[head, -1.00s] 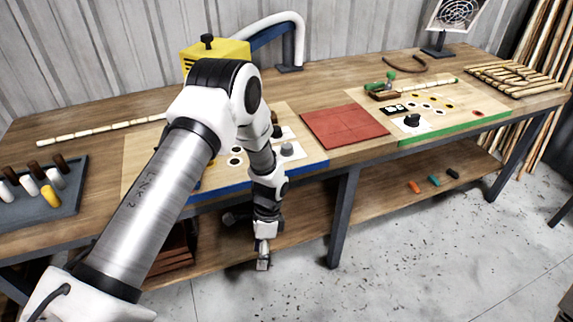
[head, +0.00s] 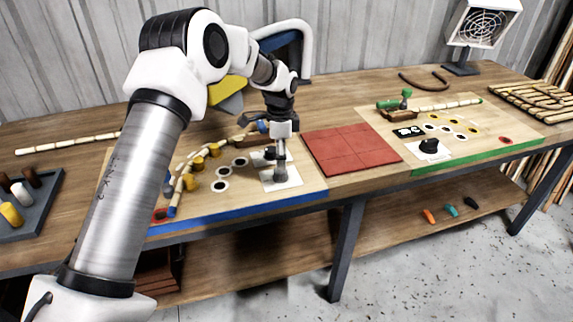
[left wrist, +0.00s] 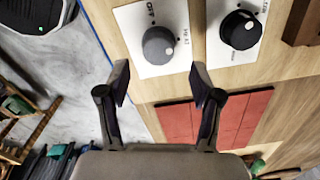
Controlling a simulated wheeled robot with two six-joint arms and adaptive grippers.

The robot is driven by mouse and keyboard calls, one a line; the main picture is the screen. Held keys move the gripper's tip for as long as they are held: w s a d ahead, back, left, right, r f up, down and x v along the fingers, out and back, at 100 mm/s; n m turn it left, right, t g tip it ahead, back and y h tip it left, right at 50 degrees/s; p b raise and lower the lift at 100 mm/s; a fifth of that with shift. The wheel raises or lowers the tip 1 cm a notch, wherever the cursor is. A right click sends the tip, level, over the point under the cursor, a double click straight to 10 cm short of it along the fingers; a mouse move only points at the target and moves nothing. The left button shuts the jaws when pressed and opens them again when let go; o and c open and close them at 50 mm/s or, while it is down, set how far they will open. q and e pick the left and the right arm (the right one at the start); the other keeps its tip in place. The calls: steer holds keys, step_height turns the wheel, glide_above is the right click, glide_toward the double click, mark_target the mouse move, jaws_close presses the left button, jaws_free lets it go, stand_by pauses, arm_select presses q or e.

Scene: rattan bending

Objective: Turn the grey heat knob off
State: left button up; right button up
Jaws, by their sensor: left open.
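The grey heat knob (head: 281,174) stands on a white plate on the blue-edged board. In the left wrist view the grey knob (left wrist: 158,45) is round, and its white plate (left wrist: 178,12) carries the letters OFF. My left gripper (head: 280,150) points down over this plate, close to the knob, and partly covers the area. In the left wrist view my left gripper (left wrist: 160,76) has its two fingers spread, with nothing between them; the grey knob lies just beyond the tips. Contact with the knob cannot be told. My right gripper is not in view.
A black knob (left wrist: 240,30) on its own white plate sits beside the grey one. Yellow pegs (head: 192,182) and a cane strip stand left on the board. A red tiled mat (head: 350,148) lies to the right. A green-edged board (head: 490,140) is farther right.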

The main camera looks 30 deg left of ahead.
mark_target(278, 173)
arm_select(q)
steer(key=f, duration=0.1)
steer(key=s+f, duration=0.1)
steer(key=shift+s+f, duration=0.2)
steer(key=shift+f, duration=0.2)
steer(key=f, duration=0.1)
steer(key=w+f, duration=0.1)
steer(key=f, duration=0.1)
steer(key=shift+w, duration=0.3)
steer(key=shift+s+r, duration=0.2)
steer(key=shift+r, duration=0.05)
steer(key=shift+s+r, duration=0.15)
steer(key=shift+c, duration=1.3)
steer(key=c, duration=0.9)
